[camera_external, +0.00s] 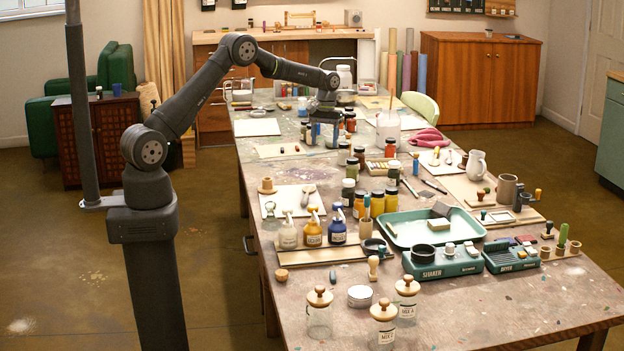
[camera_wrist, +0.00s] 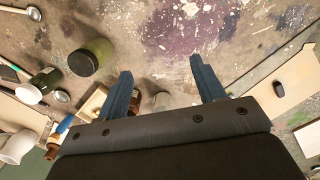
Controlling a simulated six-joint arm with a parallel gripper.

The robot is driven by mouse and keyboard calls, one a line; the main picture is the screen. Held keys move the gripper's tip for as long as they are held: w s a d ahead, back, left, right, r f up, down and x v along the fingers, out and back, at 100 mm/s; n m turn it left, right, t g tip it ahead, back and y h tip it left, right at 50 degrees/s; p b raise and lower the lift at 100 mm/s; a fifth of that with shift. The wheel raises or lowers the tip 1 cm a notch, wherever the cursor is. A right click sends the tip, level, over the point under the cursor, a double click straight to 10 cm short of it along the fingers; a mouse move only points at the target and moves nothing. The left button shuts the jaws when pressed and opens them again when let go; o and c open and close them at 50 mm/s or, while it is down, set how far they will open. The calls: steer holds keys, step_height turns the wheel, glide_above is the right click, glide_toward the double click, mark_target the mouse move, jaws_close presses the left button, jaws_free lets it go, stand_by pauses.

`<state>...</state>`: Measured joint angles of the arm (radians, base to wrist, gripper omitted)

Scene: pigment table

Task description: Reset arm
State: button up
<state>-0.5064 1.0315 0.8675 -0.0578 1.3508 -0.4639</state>
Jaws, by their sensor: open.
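My gripper (camera_external: 322,132) hangs over the far half of the long work table (camera_external: 300,177), fingers pointing down. In the wrist view its two blue fingers (camera_wrist: 163,84) are wide apart with nothing held between them. Below the fingers lies the paint-stained table top, with a purple smear (camera_wrist: 180,25). In the external view, small jars and bottles stand around the gripper and partly hide what is behind it. Whether the fingers touch any of these jars cannot be told from the external view.
A green-grey jar (camera_wrist: 90,57) stands left of the fingers in the wrist view. Dark jars (camera_external: 349,191), pump bottles (camera_external: 312,230), a green tray (camera_external: 455,229) and the shaker (camera_external: 442,262) crowd the middle and near table. A pale board (camera_wrist: 285,90) lies at the right.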

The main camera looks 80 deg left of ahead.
steer(key=w+d+n, duration=0.2)
steer(key=d+n, duration=0.4)
steer(key=d, duration=0.2)
steer(key=shift+f+t, duration=0.15)
steer(key=shift+t, duration=0.25)
